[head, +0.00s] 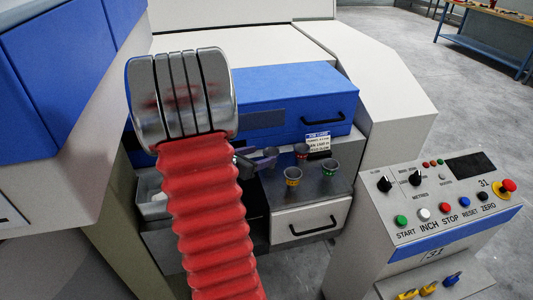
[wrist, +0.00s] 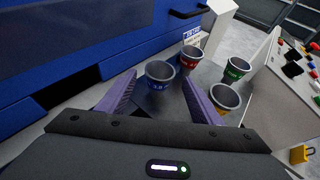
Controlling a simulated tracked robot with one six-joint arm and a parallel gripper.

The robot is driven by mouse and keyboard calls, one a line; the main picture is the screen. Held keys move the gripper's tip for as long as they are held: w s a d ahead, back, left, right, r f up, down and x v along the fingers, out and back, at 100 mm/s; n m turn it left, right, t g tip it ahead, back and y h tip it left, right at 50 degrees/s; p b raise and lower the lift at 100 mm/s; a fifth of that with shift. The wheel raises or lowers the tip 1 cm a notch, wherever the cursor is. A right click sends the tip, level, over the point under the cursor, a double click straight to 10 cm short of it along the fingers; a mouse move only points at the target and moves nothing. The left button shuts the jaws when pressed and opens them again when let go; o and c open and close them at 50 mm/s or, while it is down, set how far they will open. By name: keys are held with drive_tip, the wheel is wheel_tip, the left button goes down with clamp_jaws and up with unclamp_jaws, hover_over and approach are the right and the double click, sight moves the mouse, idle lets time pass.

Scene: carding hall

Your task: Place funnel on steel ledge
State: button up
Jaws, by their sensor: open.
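Several small grey funnel-like cups with coloured bands stand on the grey steel ledge (head: 318,186). They are red-banded (head: 301,150), green-banded (head: 329,167), yellow-banded (head: 292,176) and blue-banded (wrist: 159,76). In the wrist view the red-banded (wrist: 190,56), green-banded (wrist: 237,69) and yellow-banded (wrist: 224,97) cups stand to the right of the blue-banded one. My gripper (head: 264,158) has purple fingers, open, at the left side of the ledge. In the wrist view the blue-banded cup shows between the fingertips; I cannot tell whether they touch it. My red-sleeved arm hides part of the ledge's left side.
A blue cover (head: 285,95) with a black handle rises behind the ledge, with a small sign (head: 318,142) before it. A drawer (head: 310,222) is below. A control console (head: 440,190) stands right.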

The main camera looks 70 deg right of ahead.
drive_tip(key=shift+v, duration=0.75)
idle(0.4)
